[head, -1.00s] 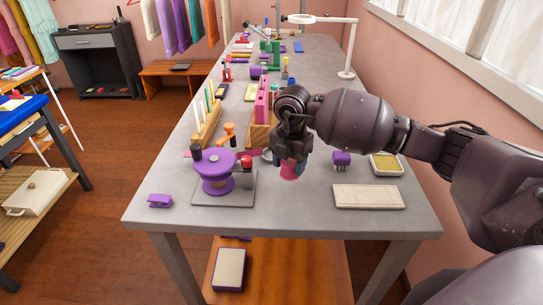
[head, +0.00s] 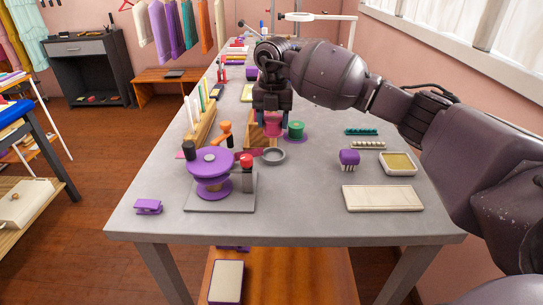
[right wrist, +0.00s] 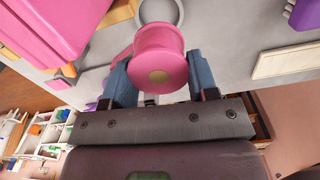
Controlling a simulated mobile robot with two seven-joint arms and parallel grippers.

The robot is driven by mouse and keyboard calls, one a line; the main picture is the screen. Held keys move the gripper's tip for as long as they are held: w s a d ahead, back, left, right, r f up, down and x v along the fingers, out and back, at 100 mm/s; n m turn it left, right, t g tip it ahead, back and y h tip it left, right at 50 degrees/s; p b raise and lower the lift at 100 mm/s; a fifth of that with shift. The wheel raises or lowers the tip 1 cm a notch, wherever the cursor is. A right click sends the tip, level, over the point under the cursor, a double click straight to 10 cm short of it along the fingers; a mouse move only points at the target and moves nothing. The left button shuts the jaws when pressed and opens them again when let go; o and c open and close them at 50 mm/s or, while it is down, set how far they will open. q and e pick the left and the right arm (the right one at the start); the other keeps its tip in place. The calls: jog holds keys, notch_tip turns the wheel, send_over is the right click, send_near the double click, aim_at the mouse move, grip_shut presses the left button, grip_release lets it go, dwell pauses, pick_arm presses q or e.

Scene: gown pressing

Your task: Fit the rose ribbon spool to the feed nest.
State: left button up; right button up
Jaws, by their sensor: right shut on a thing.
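The rose ribbon spool (head: 272,128) is pink, and my right gripper (head: 271,112) is shut on it. In the right wrist view the spool (right wrist: 158,62) sits between the two blue fingers (right wrist: 160,82), its round end with a tan centre facing the camera. A grey ring (head: 273,156) lies on the table just nearer than the spool and looks like the feed nest, though I cannot be sure. Spool and ring appear apart. The ring also shows partly behind the spool in the right wrist view (right wrist: 178,12). My left gripper is not in view.
A purple press-like device (head: 212,165) on a grey plate stands left of the ring. A green spool (head: 296,130) stands close right of my gripper. A wooden rack (head: 203,118), purple brush (head: 349,158), yellow-topped tray (head: 398,162) and cream board (head: 382,198) surround some clear tabletop.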

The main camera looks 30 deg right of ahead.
aim_at(273, 137)
jog(key=shift+r, duration=0.1)
jog(key=shift+f, duration=0.2)
jog(key=shift+f, duration=0.4)
jog(key=shift+f+b, duration=0.35)
jog(key=shift+f, duration=1.85)
